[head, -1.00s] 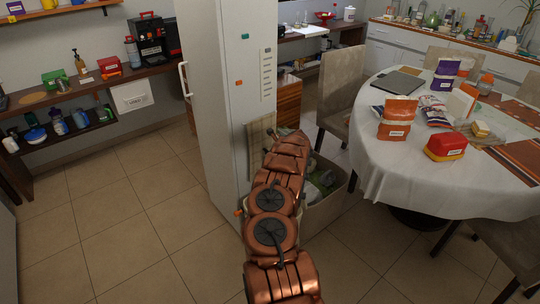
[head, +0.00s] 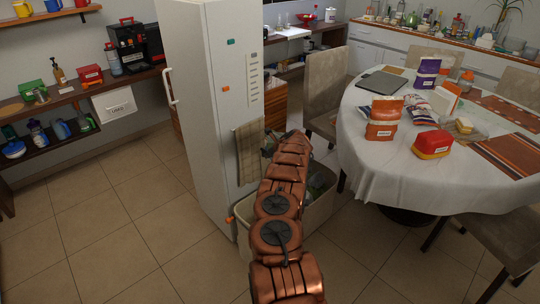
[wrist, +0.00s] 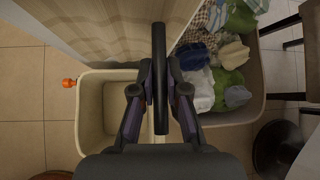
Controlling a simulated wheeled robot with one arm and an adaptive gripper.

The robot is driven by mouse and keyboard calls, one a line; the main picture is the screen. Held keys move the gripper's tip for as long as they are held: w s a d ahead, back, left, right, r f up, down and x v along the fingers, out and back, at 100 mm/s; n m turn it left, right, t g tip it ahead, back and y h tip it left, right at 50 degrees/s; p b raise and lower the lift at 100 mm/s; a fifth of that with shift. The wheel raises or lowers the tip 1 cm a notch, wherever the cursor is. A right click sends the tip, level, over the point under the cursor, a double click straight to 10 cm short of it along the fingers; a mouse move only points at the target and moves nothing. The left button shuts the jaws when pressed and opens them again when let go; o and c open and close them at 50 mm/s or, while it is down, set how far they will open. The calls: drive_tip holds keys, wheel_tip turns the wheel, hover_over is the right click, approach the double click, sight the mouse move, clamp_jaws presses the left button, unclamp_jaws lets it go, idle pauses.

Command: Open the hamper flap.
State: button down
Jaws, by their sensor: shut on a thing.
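The hamper (head: 322,212) is a cream bin beside the tall white cabinet, partly hidden behind my arm in the head view. In the wrist view the hamper (wrist: 91,120) shows a bare pale compartment at left and a compartment of clothes (wrist: 215,70) at right. A pale wood-grained panel (wrist: 110,25), apparently the flap, rises at the top left and leaves part of the left compartment uncovered. My gripper (wrist: 160,88) is shut on a dark bar (wrist: 159,40), apparently the flap's handle. The fingertips are hidden in the head view.
An orange knob (head: 229,219) sits by the hamper's left. The round table (head: 370,165) and chairs stand at right. Floor (head: 110,230) at left is clear.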

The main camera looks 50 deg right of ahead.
drive_tip(key=c, duration=1.2)
unclamp_jaws()
drive_tip(key=shift+v, duration=0.85)
drive_tip(key=shift+s+a+r, duration=0.1)
drive_tip(key=shift+s+r, duration=0.25)
drive_tip(key=shift+v, duration=4.7)
